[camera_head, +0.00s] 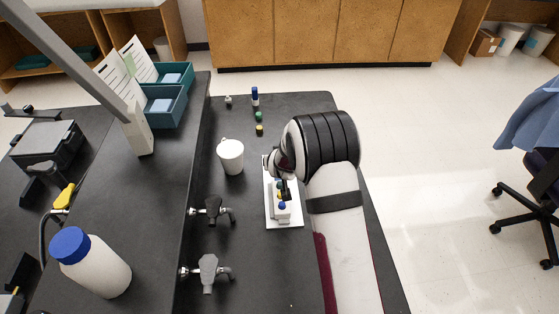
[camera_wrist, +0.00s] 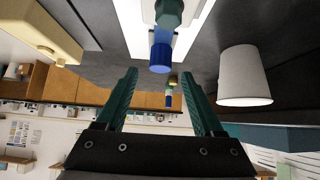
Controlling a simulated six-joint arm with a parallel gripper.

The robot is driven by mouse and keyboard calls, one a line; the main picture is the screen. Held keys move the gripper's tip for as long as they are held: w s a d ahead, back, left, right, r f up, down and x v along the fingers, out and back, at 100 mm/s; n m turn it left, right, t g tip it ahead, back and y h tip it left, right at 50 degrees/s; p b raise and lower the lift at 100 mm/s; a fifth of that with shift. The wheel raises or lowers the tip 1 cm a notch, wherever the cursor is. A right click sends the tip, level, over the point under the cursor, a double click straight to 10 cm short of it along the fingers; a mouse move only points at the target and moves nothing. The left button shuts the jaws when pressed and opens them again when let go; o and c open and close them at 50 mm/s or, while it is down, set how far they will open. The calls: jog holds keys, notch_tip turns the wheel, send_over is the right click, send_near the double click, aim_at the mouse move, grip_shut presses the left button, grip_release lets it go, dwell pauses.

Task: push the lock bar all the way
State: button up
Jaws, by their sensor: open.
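A white base plate (camera_head: 284,222) lies on the dark bench with a small white fixture (camera_head: 282,214) on it, bearing blue and yellow parts. My gripper (camera_head: 286,190) is over this fixture and hides part of it. In the wrist view my gripper (camera_wrist: 162,75) has its two green fingers spread apart with nothing held between them. A blue cylinder (camera_wrist: 160,55) with a dark green part (camera_wrist: 168,12) above it shows just beyond the fingertips. I cannot tell which part is the lock bar or whether a finger touches it.
A white mug (camera_head: 231,157) stands left of the plate; it also shows in the wrist view (camera_wrist: 243,78). Small coloured-cap items, including a blue-capped one (camera_head: 255,96), stand farther back. Two bench taps (camera_head: 211,210) (camera_head: 208,272) are at the left. A blue-capped bottle (camera_head: 95,268) stands front left.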

jog(key=v, duration=1.1)
jog(key=shift+s, duration=0.1)
jog(key=s+r+m+g, duration=0.2)
jog(key=s+g, duration=0.1)
jog(key=s, duration=0.9)
jog(key=s+d+r+m+g+y, duration=0.1)
jog(key=s+r+g, duration=0.2)
jog(key=s, duration=0.9)
jog(key=s+r+m+g, duration=0.2)
jog(key=s+r+g, duration=0.1)
jog(key=s, duration=0.9)
jog(key=shift+s+d+r+m+y, duration=0.25)
jog(key=shift+s+d+m+y, duration=0.05)
jog(key=shift+s+d+y, duration=0.1)
